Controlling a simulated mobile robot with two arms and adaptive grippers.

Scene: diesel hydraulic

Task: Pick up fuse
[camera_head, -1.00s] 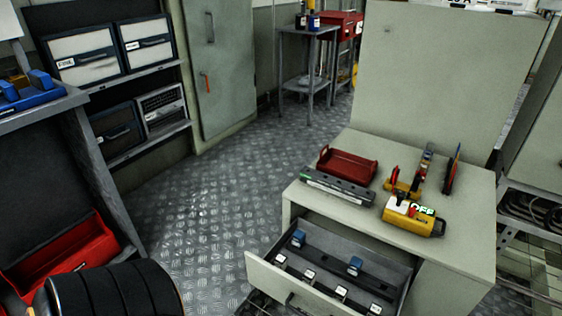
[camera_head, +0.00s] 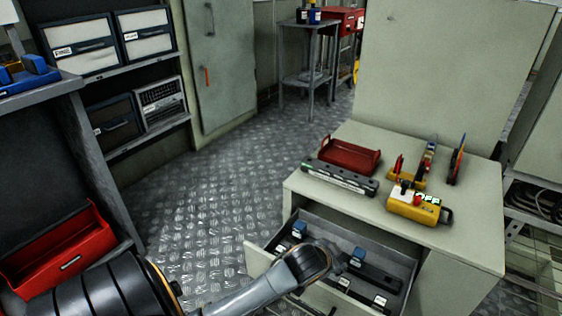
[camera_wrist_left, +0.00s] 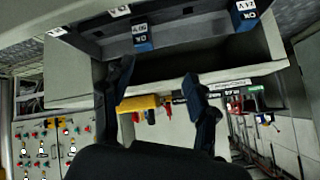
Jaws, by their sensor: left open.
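Several blue fuses lie in the open grey drawer (camera_head: 258,260) of the cabinet. One blue fuse (camera_head: 298,229) is at the drawer's left and another blue fuse (camera_head: 358,256) is near its middle. In the left wrist view, a fuse with a white label (camera_wrist_left: 142,38) is above the space between my fingers, and another labelled fuse (camera_wrist_left: 243,14) is at the upper right. My left gripper (camera_head: 342,262) reaches over the drawer, its fingers dark and partly lost against it. In the wrist view the gripper (camera_wrist_left: 160,74) is open and empty. My right gripper is not in view.
On the cabinet top (camera_head: 440,238) are a red tray (camera_head: 349,155), a grey bar (camera_head: 340,177) and a yellow device (camera_head: 415,207) reading OFF. A red bin (camera_head: 65,250) is at the lower left. The patterned floor between is clear.

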